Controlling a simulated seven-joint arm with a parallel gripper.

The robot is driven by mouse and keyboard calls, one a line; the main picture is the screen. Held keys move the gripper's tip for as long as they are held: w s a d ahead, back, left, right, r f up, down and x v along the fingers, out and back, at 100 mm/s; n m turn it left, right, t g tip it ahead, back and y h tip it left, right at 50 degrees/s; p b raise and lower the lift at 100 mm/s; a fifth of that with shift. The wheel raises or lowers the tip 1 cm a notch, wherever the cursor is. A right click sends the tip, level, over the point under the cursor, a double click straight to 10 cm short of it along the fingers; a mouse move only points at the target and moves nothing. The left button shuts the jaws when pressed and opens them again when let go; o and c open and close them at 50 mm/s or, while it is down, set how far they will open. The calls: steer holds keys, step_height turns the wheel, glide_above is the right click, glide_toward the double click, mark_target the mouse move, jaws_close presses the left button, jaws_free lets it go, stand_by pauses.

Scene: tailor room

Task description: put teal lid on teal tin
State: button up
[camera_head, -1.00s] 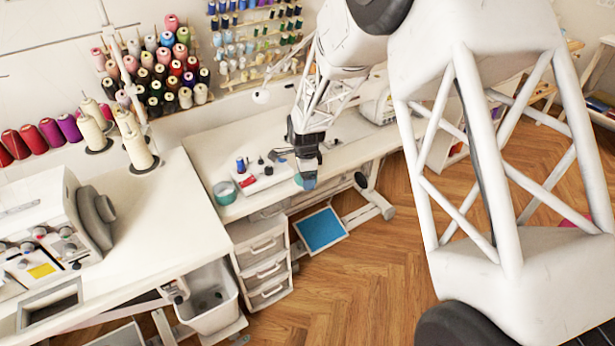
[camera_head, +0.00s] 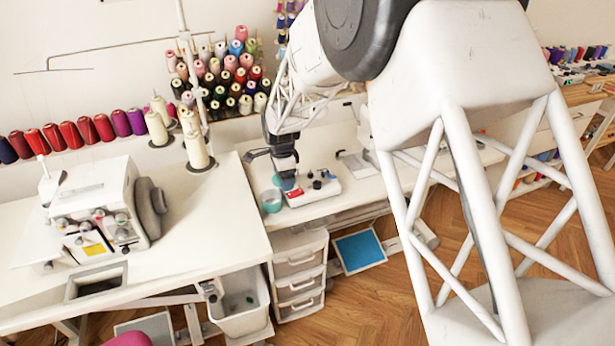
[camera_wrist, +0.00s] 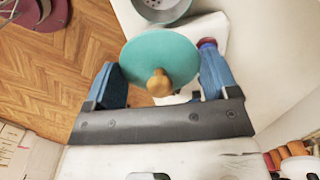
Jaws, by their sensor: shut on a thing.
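My gripper (camera_head: 287,183) is shut on the teal lid (camera_wrist: 155,48), a round disc with a wooden knob between the blue fingers (camera_wrist: 160,76) in the wrist view. In the head view, the lid (camera_head: 277,181) is partly hidden by the gripper. The teal tin (camera_head: 271,203) stands on the white table, just in front of the gripper and slightly left. In the wrist view, the open tin (camera_wrist: 163,10) is cut off at the top edge, beyond the lid. The lid appears apart from the tin.
A white tray (camera_head: 325,193) with spools and small items sits right beside the tin. A larger white table (camera_head: 190,240) with a sewing machine (camera_head: 95,215) is at left. White drawers (camera_head: 297,275) stand below. Thread racks line the wall behind.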

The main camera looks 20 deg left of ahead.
steer(key=shift+n, duration=0.3)
steer(key=shift+s+a+r, duration=0.1)
steer(key=shift+s+a, duration=0.3)
steer(key=shift+a, duration=0.25)
steer(key=shift+s+a+f, duration=0.1)
steer(key=shift+s+a, duration=0.25)
steer(key=shift+a, duration=0.3)
steer(key=shift+s+a+r, duration=0.1)
steer(key=shift+s+a, duration=0.3)
steer(key=shift+a, duration=0.25)
steer(key=shift+f, duration=2.9)
steer(key=shift+f, duration=0.65)
steer(key=o, duration=0.6)
steer(key=shift+r, duration=0.2)
steer(key=shift+r, duration=5.35)
steer(key=shift+d, duration=0.1)
